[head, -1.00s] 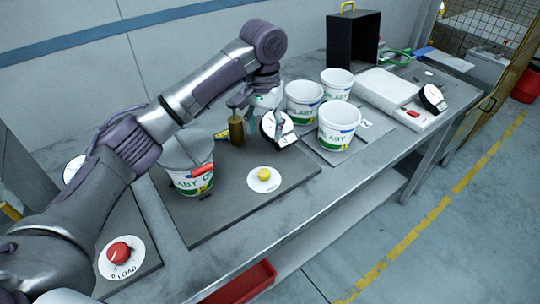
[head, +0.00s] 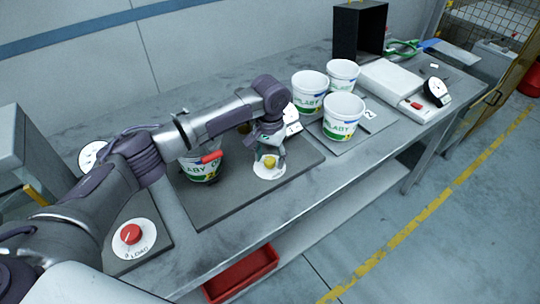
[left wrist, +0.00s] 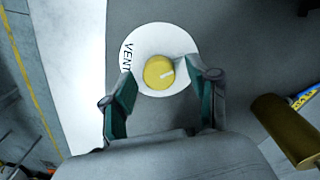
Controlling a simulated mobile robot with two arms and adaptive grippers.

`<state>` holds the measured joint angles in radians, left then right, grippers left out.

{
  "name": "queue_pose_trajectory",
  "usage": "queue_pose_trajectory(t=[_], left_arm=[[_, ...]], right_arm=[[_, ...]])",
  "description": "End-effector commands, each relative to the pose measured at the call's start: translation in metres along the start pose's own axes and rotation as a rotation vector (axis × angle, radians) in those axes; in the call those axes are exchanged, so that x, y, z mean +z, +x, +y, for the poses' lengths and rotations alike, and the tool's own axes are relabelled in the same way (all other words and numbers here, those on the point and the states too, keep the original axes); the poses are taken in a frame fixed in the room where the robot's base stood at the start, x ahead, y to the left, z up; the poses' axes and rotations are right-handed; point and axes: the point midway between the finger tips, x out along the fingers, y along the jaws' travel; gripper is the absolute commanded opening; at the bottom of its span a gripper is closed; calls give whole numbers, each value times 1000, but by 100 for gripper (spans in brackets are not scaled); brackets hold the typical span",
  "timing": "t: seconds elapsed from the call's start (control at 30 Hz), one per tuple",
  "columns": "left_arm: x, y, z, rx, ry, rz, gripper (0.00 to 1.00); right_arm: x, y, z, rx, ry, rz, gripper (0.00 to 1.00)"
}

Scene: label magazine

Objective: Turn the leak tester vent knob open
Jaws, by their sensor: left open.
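The yellow vent knob (left wrist: 159,72) sits on a round white plate (left wrist: 153,42) marked VENT, with a pale line on its face pointing to the right and slightly up. The knob also shows in the head view (head: 269,162), on the dark base of the leak tester (head: 225,206). My left gripper (head: 268,154) is over the knob, pointing down. In the left wrist view its fingers (left wrist: 163,88) are open, one on each side of the knob, with gaps between them and it. My right gripper is not in view.
A brass post (left wrist: 285,130) is close beside the gripper in the wrist view. Several white tubs (head: 343,117) stand to the right. A red knob (head: 131,234) marked LOAD is at front left.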

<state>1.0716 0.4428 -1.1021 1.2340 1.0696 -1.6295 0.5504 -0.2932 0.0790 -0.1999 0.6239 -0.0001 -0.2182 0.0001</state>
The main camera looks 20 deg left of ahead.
Motion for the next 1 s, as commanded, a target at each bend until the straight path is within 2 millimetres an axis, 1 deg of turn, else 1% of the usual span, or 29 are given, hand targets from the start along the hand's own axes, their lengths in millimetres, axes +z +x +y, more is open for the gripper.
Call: queue_pose_trajectory(t=[0.03, 0.17, 0.2, 0.47, 0.5, 0.53, 0.77, 1.0], left_arm=[[0, 0, 0, 0, 0, 0, 60], [0, 0, 0, 0, 1, 0, 60], [0, 0, 0, 0, 1, 0, 53], [0, 0, 0, 0, 1, 0, 10], [0, 0, 0, 0, 1, 0, 3], [0, 0, 0, 0, 1, 0, 0], [0, -1, 0, 1, 20, -1, 0], [0, -4, 1, 2, 125, -1, 0]], right_arm=[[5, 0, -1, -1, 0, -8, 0], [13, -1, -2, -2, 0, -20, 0], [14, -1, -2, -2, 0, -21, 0], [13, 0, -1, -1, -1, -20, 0], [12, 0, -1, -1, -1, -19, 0], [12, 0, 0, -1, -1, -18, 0], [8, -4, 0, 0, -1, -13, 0], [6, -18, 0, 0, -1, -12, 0]])
